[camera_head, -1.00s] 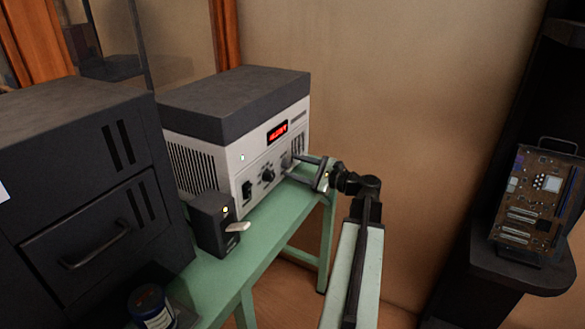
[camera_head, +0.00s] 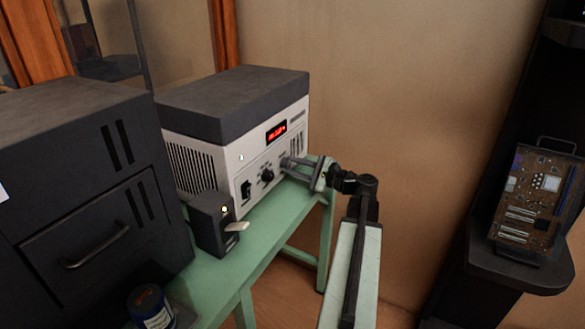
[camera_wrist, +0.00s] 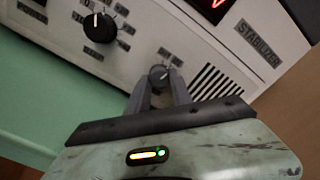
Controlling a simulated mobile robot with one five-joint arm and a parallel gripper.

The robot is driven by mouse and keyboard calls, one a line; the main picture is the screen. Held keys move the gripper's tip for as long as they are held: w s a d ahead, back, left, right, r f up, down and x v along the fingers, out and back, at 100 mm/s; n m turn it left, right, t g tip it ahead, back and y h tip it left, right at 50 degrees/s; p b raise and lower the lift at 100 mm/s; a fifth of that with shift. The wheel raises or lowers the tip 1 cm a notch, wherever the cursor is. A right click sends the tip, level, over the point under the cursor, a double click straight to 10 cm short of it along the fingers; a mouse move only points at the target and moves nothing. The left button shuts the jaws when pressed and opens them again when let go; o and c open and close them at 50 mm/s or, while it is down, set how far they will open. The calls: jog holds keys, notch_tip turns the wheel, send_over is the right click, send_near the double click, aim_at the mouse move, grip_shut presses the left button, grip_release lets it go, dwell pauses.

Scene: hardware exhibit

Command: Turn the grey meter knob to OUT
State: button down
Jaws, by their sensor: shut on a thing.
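The grey meter knob (camera_wrist: 158,73) sits on the white front panel of the stabilizer unit (camera_head: 236,157). In the wrist view its face shows between the tips of my gripper (camera_wrist: 160,88), which is shut on it. In the head view my gripper (camera_head: 290,163) reaches the panel's right part from the right, and its fingers hide most of the knob. A small light mark shows on the knob, but the labels around it are too small or covered to read.
A larger black knob (camera_wrist: 100,27) is left of the grey one; it also shows in the head view (camera_head: 267,175). A red display (camera_head: 277,132) is above. A small black box with a lever (camera_head: 212,222) stands in front on the green table (camera_head: 262,240).

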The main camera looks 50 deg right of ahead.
jog(key=n, duration=0.6)
jog(key=shift+s+n, duration=0.1)
jog(key=shift+n, duration=0.3)
dwell(0.4)
jog(key=c, duration=1.1)
grip_release()
jog(key=shift+c, duration=0.2)
jog(key=v, duration=0.7)
jog(key=shift+s+d, duration=0.1)
jog(key=shift+s, duration=0.3)
